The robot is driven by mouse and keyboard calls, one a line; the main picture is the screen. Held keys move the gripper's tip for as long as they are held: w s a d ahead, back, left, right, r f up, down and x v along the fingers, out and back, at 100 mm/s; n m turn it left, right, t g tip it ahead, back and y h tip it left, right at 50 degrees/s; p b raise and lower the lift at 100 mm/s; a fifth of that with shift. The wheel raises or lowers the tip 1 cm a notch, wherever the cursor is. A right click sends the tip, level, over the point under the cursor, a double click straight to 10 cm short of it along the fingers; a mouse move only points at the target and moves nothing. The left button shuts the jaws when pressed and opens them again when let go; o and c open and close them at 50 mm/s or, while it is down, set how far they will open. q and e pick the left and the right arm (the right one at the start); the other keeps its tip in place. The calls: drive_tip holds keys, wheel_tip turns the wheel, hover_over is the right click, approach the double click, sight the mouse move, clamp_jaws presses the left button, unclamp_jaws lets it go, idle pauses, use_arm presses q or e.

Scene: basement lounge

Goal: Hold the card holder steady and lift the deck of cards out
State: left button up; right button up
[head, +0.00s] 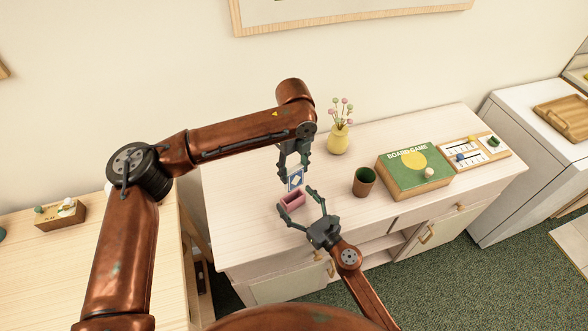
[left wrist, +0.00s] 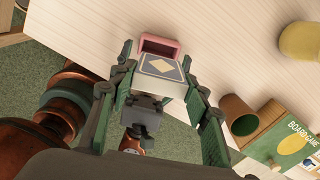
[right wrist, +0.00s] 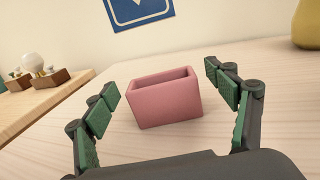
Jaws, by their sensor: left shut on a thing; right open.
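The pink card holder (head: 291,201) stands upright on the pale cabinet top near its front edge. In the right wrist view the holder (right wrist: 166,98) looks empty, with its open top showing. The deck of cards (head: 295,178), blue and white with a diamond mark, hangs above the holder, clear of it. My left gripper (head: 293,168) comes from above and is shut on the deck; the left wrist view shows the deck (left wrist: 161,66) between its fingers. My right gripper (head: 301,201) is open, its fingers on either side of the holder, with gaps visible in the right wrist view (right wrist: 166,92).
A brown cup (head: 363,182), a green board game box (head: 414,172) and a yellow vase (head: 338,139) with flowers stand to the right on the cabinet. A tray with game pieces (head: 474,152) lies farther right. The cabinet top left of the holder is clear.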

drive_tip(key=v, duration=1.2)
